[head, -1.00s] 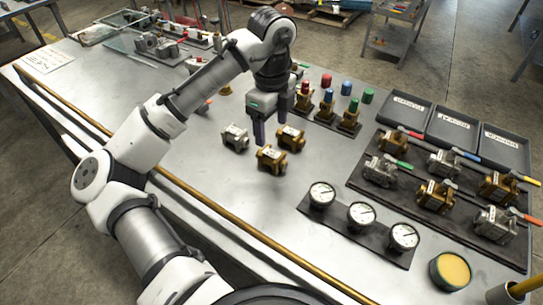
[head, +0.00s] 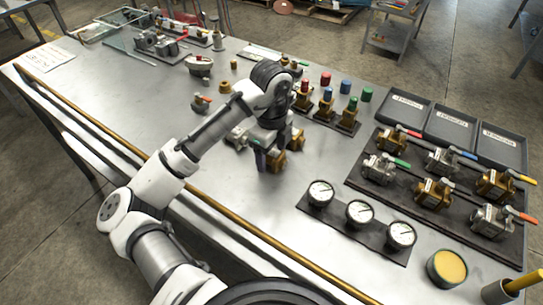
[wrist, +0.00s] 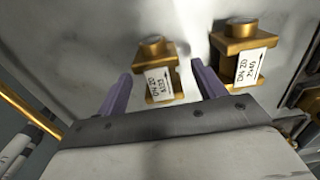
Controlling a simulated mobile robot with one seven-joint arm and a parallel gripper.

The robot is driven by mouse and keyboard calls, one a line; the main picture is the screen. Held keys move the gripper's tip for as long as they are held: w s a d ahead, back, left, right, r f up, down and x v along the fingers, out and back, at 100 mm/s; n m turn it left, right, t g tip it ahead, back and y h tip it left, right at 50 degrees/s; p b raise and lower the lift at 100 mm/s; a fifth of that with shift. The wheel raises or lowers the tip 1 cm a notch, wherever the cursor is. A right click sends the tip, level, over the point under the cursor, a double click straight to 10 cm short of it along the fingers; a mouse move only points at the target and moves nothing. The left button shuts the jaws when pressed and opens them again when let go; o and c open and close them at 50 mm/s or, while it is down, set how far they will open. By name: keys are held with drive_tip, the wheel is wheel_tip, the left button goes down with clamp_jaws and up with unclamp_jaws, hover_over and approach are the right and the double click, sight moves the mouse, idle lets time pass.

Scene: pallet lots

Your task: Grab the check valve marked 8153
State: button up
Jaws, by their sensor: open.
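A brass check valve (wrist: 155,58) with a white tag lies between my fingers in the wrist view. Its tag is tilted and small; the number seems to end in 153. In the head view this valve (head: 277,162) is partly hidden by my gripper (head: 269,160). My gripper (wrist: 161,72) is open, with one finger on each side of the valve and visible gaps. A second brass valve (wrist: 244,50), tagged with what looks like 2540, is just right of the right finger. A silver valve (head: 235,138) is partly hidden behind my arm.
Three gauges (head: 360,212) lie on a dark mat to the right. Beyond them a dark board (head: 400,200) carries several valves with coloured handles, and labelled trays (head: 452,125) stand behind. Capped brass fittings (head: 326,105) stand behind my gripper. Bare table lies in front.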

drive_tip(key=shift+c, duration=0.4)
drive_tip(key=c, duration=1.3)
drive_tip(key=shift+o, duration=0.2)
drive_tip(key=shift+r, duration=0.15)
